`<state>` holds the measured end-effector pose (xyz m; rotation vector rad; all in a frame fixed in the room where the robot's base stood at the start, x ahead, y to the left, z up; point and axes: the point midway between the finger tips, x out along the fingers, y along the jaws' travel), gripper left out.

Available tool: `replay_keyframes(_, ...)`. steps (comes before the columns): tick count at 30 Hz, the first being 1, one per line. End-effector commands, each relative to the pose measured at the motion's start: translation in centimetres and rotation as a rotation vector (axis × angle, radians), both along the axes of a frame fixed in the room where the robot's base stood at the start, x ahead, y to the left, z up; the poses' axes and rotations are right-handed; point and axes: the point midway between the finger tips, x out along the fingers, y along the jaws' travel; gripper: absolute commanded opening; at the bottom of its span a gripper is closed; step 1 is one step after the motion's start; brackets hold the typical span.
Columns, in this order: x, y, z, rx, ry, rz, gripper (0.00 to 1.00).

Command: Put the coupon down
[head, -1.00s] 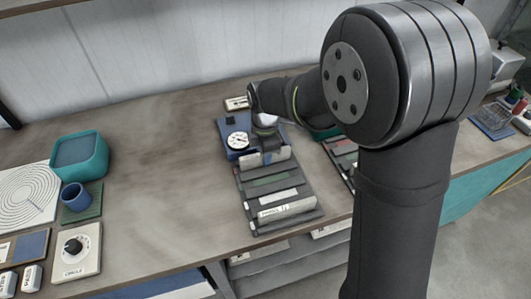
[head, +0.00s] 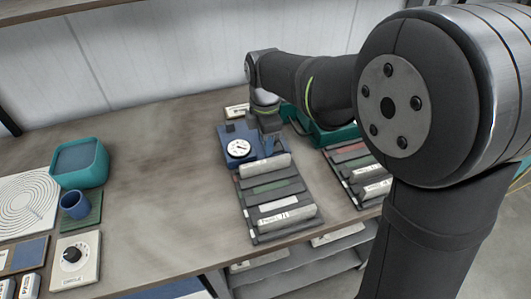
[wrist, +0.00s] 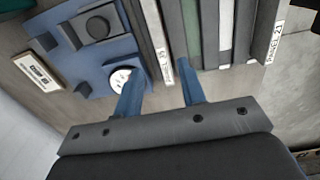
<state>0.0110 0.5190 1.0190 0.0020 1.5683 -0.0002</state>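The coupon, a pale upright panel with a white label (head: 265,165), stands in the far slot of the dark rack (head: 251,215). In the wrist view its labelled edge (wrist: 163,62) shows just beyond and between my fingers. My gripper (head: 270,146) is behind the coupon, beside the blue gauge fixture. In the wrist view my gripper's two blue fingers (wrist: 160,75) stand well apart, with clear gaps to the coupon, and hold nothing that I can see.
The blue fixture with a white dial (head: 238,149) is left of my gripper. Another labelled panel (head: 287,217) stands at the rack's near end. A second rack (head: 355,175) is to the right. A blue cup (head: 75,204) and teal bin (head: 80,163) are far left; bare tabletop lies between.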

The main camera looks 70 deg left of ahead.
Motion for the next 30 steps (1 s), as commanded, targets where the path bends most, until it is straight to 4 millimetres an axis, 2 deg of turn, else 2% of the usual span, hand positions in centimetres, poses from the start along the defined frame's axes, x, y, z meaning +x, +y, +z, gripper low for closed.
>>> replay_keyframes(3, 0.0, 0.0, 1.9, 0.002, 0.000, 0.000, 0.37)
replay_keyframes(6, 0.0, 0.0, 2.8, 0.000, 0.000, 0.000, 0.37)
replay_keyframes(18, 0.0, 0.0, 3.3, -0.001, 0.000, 0.000, 0.37)
replay_keyframes(23, 0.0, -0.1, 2.5, -0.004, 0.000, 0.000, 0.37)
replay_keyframes(26, 0.0, -0.1, 1.2, -0.004, 0.000, 0.000, 0.37)
replay_keyframes(30, 0.0, -0.1, -1.5, -0.006, 0.000, 0.000, 0.37)
